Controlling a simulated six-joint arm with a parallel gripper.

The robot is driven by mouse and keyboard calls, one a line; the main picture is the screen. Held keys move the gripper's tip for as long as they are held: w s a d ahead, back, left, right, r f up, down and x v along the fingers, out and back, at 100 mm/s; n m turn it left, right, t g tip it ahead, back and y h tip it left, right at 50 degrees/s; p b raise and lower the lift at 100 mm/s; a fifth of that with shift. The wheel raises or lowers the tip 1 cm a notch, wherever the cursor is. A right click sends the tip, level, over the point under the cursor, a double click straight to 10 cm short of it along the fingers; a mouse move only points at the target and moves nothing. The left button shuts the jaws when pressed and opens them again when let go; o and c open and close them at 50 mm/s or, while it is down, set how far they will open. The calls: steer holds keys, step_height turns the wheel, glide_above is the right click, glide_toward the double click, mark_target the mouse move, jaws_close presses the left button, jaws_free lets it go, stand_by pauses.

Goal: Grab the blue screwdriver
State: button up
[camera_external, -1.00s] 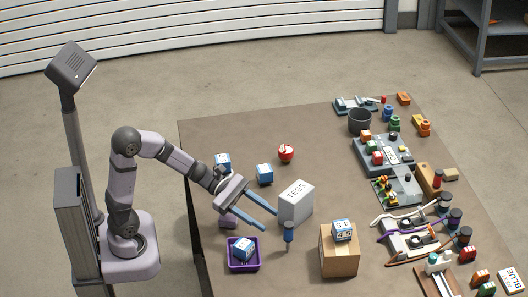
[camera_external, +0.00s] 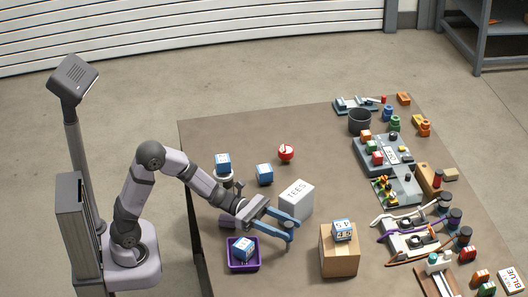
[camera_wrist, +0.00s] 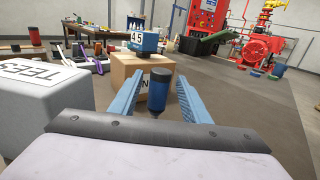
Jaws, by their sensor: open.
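The blue screwdriver (camera_wrist: 159,90) stands upright with its dark-topped blue handle uppermost. In the wrist view it is between the two blue fingers of my gripper (camera_wrist: 157,98), with a visible gap on each side. In the external view my gripper (camera_external: 290,230) is low over the table, and its fingers mostly hide the screwdriver. The gripper is open, and its fingers are not closed on the handle.
A grey box marked TEES (camera_external: 296,201) stands close beside my gripper. A cardboard box (camera_external: 340,252) with a blue block (camera_external: 343,230) on top is beyond the fingertips. A purple tray (camera_external: 256,262) holding a blue block (camera_external: 243,249) is to the left.

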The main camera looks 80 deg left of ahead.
steer(key=shift+f+x, duration=0.15)
steer(key=shift+x, duration=1.1)
steer(key=shift+f+x, duration=0.1)
steer(key=shift+x, duration=1.15)
steer(key=shift+c, duration=0.6)
jaws_close()
